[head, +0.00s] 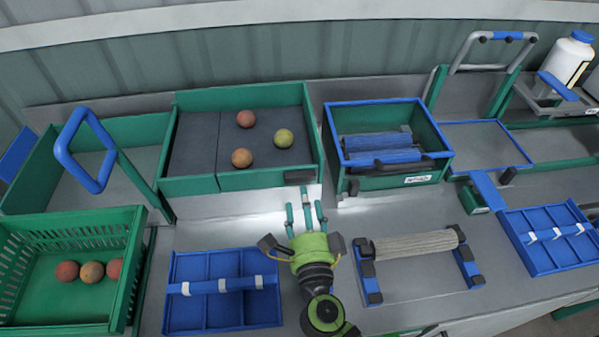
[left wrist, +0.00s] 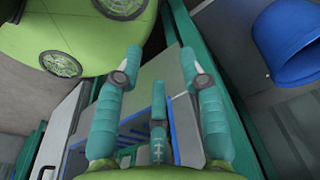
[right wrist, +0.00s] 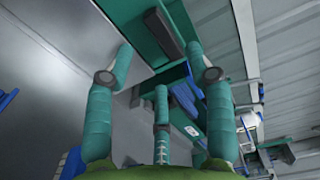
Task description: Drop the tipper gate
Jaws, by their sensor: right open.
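The tipper appears to be the green-walled tray (head: 244,182) with a dark floor, at the back centre in the head view. A red tomato (head: 245,119), a yellow-green tomato (head: 284,138) and an orange tomato (head: 242,158) lie on it. A black handle (head: 299,176) sits on its front right corner; which panel is the gate is unclear. My right gripper (head: 305,204) is open and empty just in front of this handle, apart from it. The right wrist view shows a black handle on green (right wrist: 165,32) beyond the fingers. My left gripper (left wrist: 160,62) is open and empty, outside the head view.
A green slatted crate (head: 140,262) with several tomatoes stands front left. A blue divided tray (head: 205,310) lies beside my right arm. A roller stand (head: 372,284) and a blue-rimmed green bin (head: 388,182) stand to the right. A blue loop handle (head: 64,150) rises at left.

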